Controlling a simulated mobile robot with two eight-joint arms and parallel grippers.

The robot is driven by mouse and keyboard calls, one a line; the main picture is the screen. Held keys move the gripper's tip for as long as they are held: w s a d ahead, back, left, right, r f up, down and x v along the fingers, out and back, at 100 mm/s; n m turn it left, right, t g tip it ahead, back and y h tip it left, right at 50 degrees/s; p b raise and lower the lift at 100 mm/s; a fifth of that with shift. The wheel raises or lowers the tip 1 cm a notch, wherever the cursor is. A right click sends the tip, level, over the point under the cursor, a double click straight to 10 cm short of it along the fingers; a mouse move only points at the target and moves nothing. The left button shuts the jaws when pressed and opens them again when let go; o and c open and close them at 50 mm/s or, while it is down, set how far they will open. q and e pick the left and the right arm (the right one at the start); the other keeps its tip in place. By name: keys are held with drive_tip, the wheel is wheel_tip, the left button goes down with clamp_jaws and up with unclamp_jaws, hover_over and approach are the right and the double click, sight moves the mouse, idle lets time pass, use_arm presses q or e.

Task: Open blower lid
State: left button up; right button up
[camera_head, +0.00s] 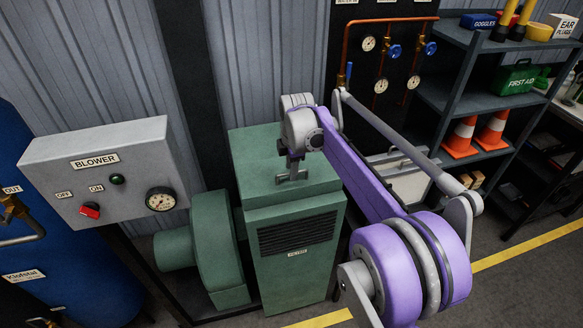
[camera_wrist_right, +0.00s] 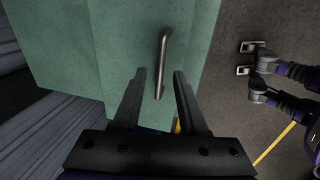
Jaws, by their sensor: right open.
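The green blower cabinet (camera_head: 300,262) stands in the middle of the head view, with a dark vent grille on its front. Its lid (camera_head: 255,152) is the flat green top and looks closed. In the right wrist view a metal bar handle (camera_wrist_right: 164,50) is fixed to the green surface (camera_wrist_right: 120,40). My right gripper (camera_wrist_right: 159,80) is open, with its two fingers on either side of the handle's near end. I cannot tell whether they touch it. In the head view my right gripper (camera_head: 292,176) is over the lid. My left gripper is not in the head view.
A grey blower control box (camera_head: 130,190) with a red switch and gauge is at left, beside a blue tank (camera_head: 60,240). A green fan housing (camera_head: 215,245) adjoins the cabinet. A dark shelf (camera_head: 470,100) with orange cones stands at right. Floor is clear at lower right.

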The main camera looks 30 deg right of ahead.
drive_tip(key=shift+c, duration=0.2)
clamp_jaws()
idle(1.1)
